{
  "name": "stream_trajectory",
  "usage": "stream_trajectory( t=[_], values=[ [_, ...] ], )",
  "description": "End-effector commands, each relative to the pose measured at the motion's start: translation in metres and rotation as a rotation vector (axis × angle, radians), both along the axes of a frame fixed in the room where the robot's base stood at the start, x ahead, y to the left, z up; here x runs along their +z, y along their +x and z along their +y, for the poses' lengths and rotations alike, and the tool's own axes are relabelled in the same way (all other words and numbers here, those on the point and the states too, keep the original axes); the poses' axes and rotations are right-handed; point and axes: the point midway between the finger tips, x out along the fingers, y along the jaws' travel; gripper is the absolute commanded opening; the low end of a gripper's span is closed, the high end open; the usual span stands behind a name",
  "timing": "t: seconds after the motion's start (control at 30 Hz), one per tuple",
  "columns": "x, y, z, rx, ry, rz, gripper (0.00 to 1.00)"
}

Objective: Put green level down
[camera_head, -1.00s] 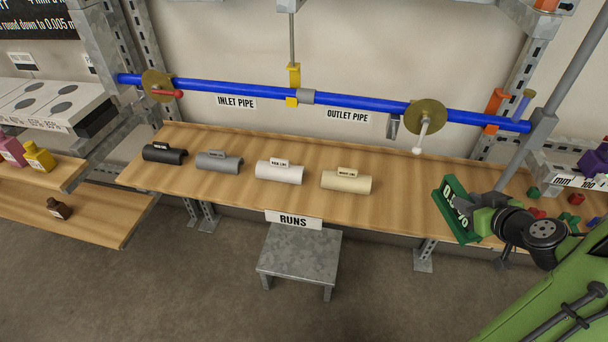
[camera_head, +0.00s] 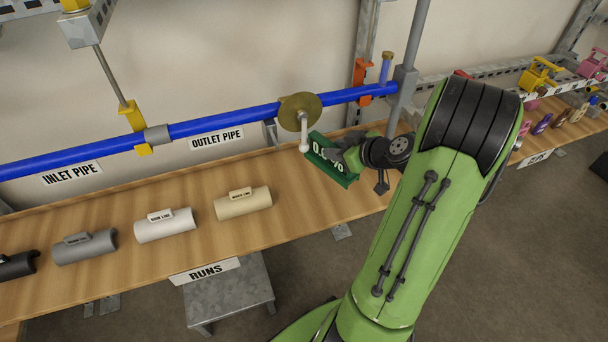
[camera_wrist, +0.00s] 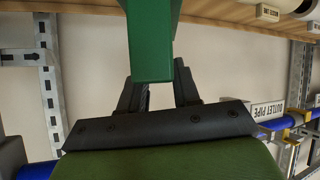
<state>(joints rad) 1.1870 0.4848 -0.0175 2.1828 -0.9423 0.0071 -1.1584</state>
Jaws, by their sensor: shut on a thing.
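A green level (camera_head: 328,168) with a white number readout, partly blocked, is held in the air in front of the blue pipe and above the right part of the wooden bench. My gripper (camera_head: 352,158) is shut on it. In the wrist view the green level (camera_wrist: 152,45) stands between the two dark fingers of my gripper (camera_wrist: 160,92). The level looks tilted in the head view. I cannot tell its exact height over the bench.
The wooden bench (camera_head: 130,222) bears several pipe covers, with the beige one (camera_head: 242,204) closest to the level. A brass disc with a white handle (camera_head: 304,140) is just left of the level. The blue pipe (camera_head: 225,125) runs behind. A grey post (camera_head: 405,80) stands behind my arm.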

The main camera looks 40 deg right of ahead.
Motion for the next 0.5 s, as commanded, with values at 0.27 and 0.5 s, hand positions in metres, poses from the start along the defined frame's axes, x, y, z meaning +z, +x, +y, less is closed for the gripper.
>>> stream_trajectory(
  t=[0.27, 0.5],
  values=[
    [-0.057, 0.0, 0.0, -0.001, 0.003, 0.0, 0.0],
    [-0.091, 0.0, 0.0, 0.0, 0.002, 0.0, 0.0]
  ],
)
